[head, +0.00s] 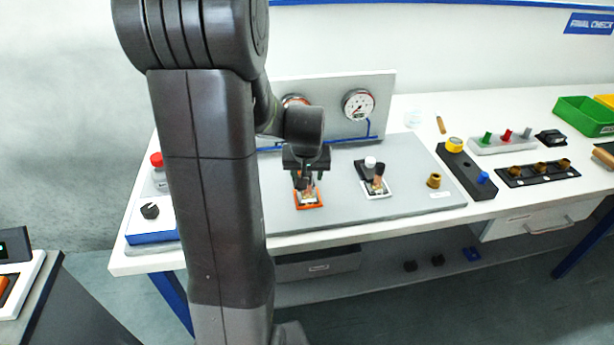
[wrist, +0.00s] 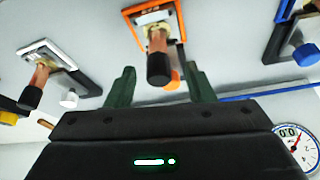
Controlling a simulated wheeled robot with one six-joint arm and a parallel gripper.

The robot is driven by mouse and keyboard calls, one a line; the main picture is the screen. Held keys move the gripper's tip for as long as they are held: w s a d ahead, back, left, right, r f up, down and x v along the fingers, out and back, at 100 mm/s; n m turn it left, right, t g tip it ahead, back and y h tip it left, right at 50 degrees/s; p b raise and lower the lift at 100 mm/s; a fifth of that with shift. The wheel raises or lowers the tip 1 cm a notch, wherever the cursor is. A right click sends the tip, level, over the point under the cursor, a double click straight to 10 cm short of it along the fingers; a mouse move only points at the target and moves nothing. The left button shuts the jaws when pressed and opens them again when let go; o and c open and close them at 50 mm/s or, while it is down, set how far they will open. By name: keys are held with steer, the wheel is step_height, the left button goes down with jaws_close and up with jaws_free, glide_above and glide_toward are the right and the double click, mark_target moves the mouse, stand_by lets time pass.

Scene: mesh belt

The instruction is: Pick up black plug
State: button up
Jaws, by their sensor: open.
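In the wrist view, a black cylindrical end on a copper-coloured stem (wrist: 158,68), which looks like the black plug, stands at an orange-framed fixture (wrist: 151,9). An orange knob (wrist: 170,80) is partly hidden behind it. My gripper (wrist: 160,75) is open, with one green-grey finger on each side of the black end and gaps showing on both sides. I cannot tell the height between them. In the head view, my gripper (head: 306,178) is over the orange fixture (head: 309,204) and hides most of the black part.
A similar white-framed fixture (head: 378,193) with a black-ended stem and white knob stands to the right. A brass fitting (head: 434,181) and a black block (head: 466,172) lie further right. Pressure gauges (head: 358,104) stand on the panel behind. Bare grey board (head: 340,215) lies in front.

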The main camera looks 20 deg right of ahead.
steer(key=shift+x, duration=1)
steer(key=shift+c, duration=0.2)
steer(key=shift+r, duration=0.1)
steer(key=c, duration=1)
steer(key=shift+d, duration=0.1)
